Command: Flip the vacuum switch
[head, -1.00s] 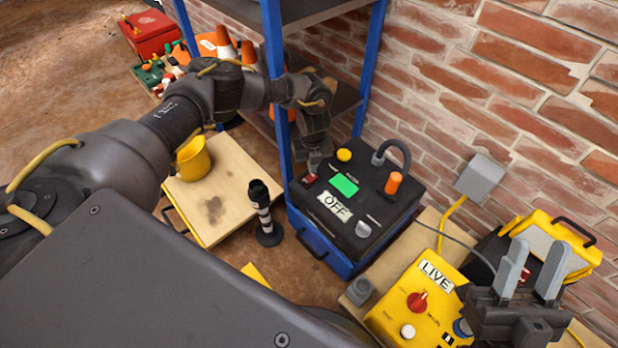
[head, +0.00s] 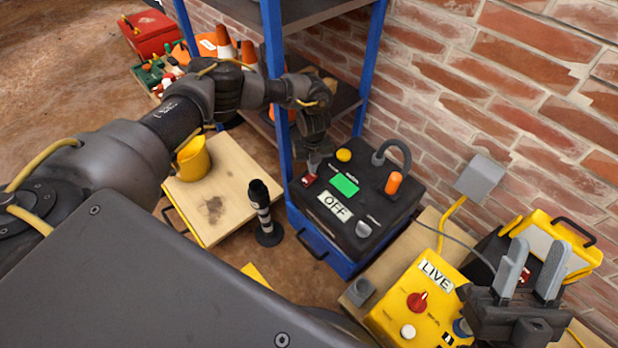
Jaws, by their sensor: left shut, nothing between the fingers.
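The vacuum unit is a blue case with a black top (head: 383,217), bearing an "OFF" label (head: 335,206) and a lit green panel (head: 344,185). A small red switch (head: 309,181) sits at the top's left corner. My left gripper (head: 313,168) is shut and empty, pointing down at the red switch. Its fingertips look at or just above it; I cannot tell if they touch. The fingers partly hide that corner.
A blue-framed shelf (head: 273,90) stands close beside my left forearm. A brick wall (head: 510,110) bounds the right, with a grey wall box (head: 482,178).

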